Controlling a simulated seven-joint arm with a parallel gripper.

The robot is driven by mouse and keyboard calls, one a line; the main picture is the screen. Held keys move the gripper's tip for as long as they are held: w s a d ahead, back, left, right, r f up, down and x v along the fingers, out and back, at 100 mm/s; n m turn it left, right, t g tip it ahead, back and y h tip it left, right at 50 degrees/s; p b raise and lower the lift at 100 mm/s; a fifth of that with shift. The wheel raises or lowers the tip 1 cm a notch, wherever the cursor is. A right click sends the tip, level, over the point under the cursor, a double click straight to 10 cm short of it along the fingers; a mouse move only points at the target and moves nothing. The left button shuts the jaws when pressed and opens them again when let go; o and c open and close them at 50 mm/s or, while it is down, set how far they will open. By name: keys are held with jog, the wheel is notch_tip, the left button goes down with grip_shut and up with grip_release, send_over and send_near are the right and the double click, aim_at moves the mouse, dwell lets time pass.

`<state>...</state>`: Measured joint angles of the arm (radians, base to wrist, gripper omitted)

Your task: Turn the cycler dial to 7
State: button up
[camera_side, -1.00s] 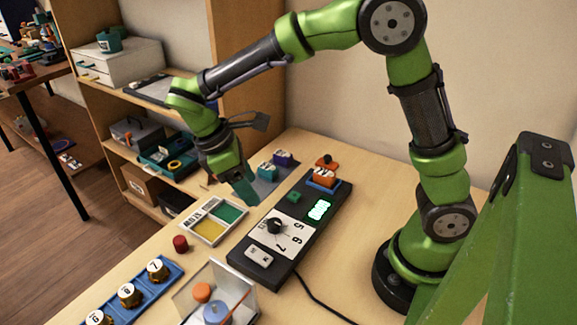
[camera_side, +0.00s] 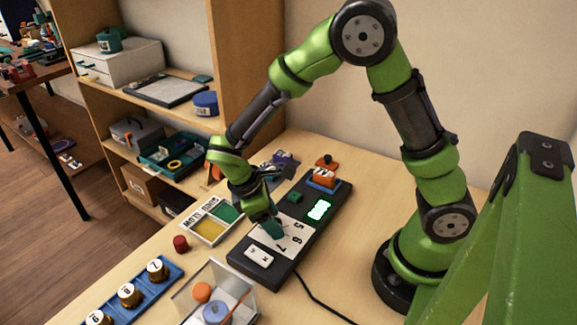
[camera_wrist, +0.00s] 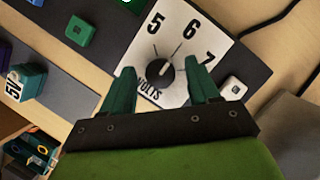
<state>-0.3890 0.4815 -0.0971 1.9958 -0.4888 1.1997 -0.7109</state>
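The cycler dial is a round black knob (camera_wrist: 160,72) on a white plate (camera_wrist: 172,32) marked 5, 6, 7 and VOLTS. The plate also shows in the side view (camera_side: 298,238), on a dark control box (camera_side: 306,228). My gripper (camera_wrist: 162,73) is open, with one green finger on each side of the knob. I see gaps between fingers and knob; exact fingertip height is unclear. In the side view my gripper (camera_side: 272,228) points down over the dial and hides the knob.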

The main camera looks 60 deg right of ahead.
jog(key=c, duration=1)
jog(key=m, duration=0.2)
jog(key=m+g+y, duration=0.1)
jog(key=m, duration=0.1)
jog(key=shift+w+d+m+y, duration=0.1)
jog(key=shift+w+m+y, duration=0.05)
jog(key=shift+m+y, duration=0.2)
jog(key=shift+d+m+y, duration=0.1)
jog(key=shift+m+y, duration=0.4)
jog(key=shift+m, duration=0.8)
jog(key=shift+d+m+y, duration=0.1)
jog(key=shift+m+y, duration=0.35)
jog(key=shift+m, duration=0.8)
jog(key=o, duration=1)
